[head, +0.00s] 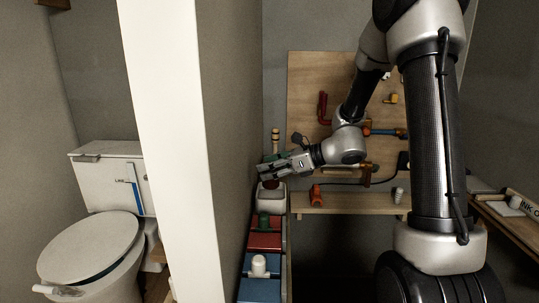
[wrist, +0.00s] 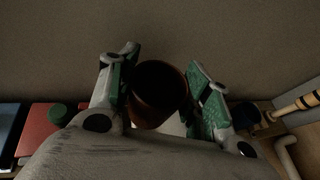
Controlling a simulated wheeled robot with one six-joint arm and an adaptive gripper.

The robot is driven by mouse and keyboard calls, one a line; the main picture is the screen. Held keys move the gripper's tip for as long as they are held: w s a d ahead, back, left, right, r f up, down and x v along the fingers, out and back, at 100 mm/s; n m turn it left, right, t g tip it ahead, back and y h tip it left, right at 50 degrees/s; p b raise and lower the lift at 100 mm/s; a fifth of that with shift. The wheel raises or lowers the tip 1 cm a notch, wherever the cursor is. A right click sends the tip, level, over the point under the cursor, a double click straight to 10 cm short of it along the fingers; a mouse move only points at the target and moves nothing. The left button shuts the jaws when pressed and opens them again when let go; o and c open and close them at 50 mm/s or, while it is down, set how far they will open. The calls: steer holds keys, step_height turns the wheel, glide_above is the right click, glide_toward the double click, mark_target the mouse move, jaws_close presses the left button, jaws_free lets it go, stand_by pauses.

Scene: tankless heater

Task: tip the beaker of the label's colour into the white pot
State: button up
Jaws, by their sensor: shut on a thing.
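My gripper (head: 268,170) is above the white pot (head: 271,200) on the narrow ledge in the head view. In the wrist view my gripper (wrist: 165,90) has its green-padded fingers either side of a dark red-brown beaker (wrist: 158,105) and is shut on it. The beaker's dark mouth shows between the fingers; its contents cannot be made out. In the head view a red part of the beaker (head: 271,184) shows just over the pot. I cannot tell whether they touch. A pale patch behind the beaker in the wrist view may be the pot. No label can be clearly read.
A green piece (head: 264,220) and a white piece (head: 258,265) stand on the red and blue ledge sections. A wall closely borders the ledge's left. A wooden board (head: 305,80) with pipes and valves is behind. A toilet (head: 95,245) stands beyond the partition.

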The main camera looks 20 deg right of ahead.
steer(key=shift+f, duration=0.1)
stand_by(0.3)
steer(key=shift+f, duration=1.55)
steer(key=shift+w+r+m+g, duration=0.1)
steer(key=shift+r+m+g, duration=0.15)
steer(key=shift+g, duration=0.25)
steer(key=shift+r+m+g+y, duration=0.15)
steer(key=shift+m+g+y, duration=0.15)
steer(key=shift+m+g, duration=0.85)
steer(key=shift+w+d+f+m+g+y, duration=0.1)
steer(key=shift+w+f+m+g+y, duration=0.1)
steer(key=shift+m+g, duration=0.35)
steer(key=shift+w+f+m+g+y, duration=0.1)
steer(key=shift+m+g+y, duration=0.15)
steer(key=shift+m, duration=0.4)
steer(key=shift+s+r, duration=0.1)
steer(key=shift+s, duration=0.05)
